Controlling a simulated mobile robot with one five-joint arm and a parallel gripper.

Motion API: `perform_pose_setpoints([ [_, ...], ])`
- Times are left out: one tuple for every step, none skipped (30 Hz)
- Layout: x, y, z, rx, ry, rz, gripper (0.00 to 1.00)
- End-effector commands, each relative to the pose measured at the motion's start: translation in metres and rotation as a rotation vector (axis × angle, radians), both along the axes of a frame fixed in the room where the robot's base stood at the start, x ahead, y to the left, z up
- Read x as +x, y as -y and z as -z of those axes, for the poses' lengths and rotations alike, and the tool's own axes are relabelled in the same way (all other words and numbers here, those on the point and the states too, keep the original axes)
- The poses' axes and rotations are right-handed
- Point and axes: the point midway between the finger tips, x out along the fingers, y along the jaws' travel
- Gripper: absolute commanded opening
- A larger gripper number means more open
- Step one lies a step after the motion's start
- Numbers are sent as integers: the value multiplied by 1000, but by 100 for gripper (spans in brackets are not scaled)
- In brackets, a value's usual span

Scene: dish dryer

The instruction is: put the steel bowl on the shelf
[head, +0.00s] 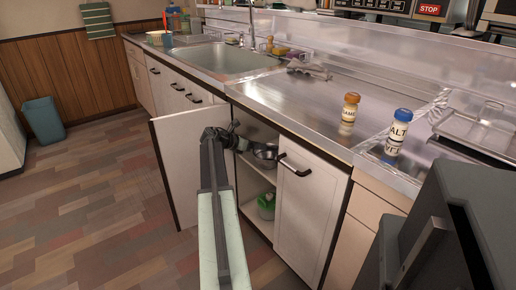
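The steel bowl (265,152) is small in the head view, inside the open lower cabinet, close under the countertop. A pale shelf (256,186) crosses the cabinet below it. I cannot tell whether the bowl touches the shelf. My arm reaches into the cabinet opening from the front. My gripper (247,149) is at the bowl's left side, at or very near its rim. Its fingers are dark and too small to show whether they are closed on the bowl.
The left cabinet door (184,165) stands open; the right door (307,208) has a black handle and borders the opening. A green container (266,206) stands in the lower compartment. Salt (396,132) and orange-capped (349,112) shakers stand on the counter (290,98).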

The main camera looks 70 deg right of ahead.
Motion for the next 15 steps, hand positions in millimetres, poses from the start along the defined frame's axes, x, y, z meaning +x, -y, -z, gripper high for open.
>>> perform_pose_setpoints([
  [0, 0, 0, 0, 0, 0, 31],
  [0, 0, 0, 0, 0, 0, 31],
  [0, 0, 0, 0, 0, 0, 31],
  [0, 0, 0, 0, 0, 0, 31],
  [0, 0, 0, 0, 0, 0, 31],
  [0, 0, 0, 0, 0, 0, 31],
  [0, 0, 0, 0, 0, 0, 31],
  [0, 0, 0, 0, 0, 0, 31],
  [0, 0, -1, 0, 0, 0, 31],
  [0, 0, -3, 0, 0, 0, 31],
  [0, 0, -5, 0, 0, 0, 31],
  [3, -3, -7, 0, 0, -1, 31],
  [5, -7, -10, 0, 0, -2, 31],
  [8, -10, -14, 0, 0, -2, 31],
  [13, -17, -19, -1, 0, -3, 31],
])
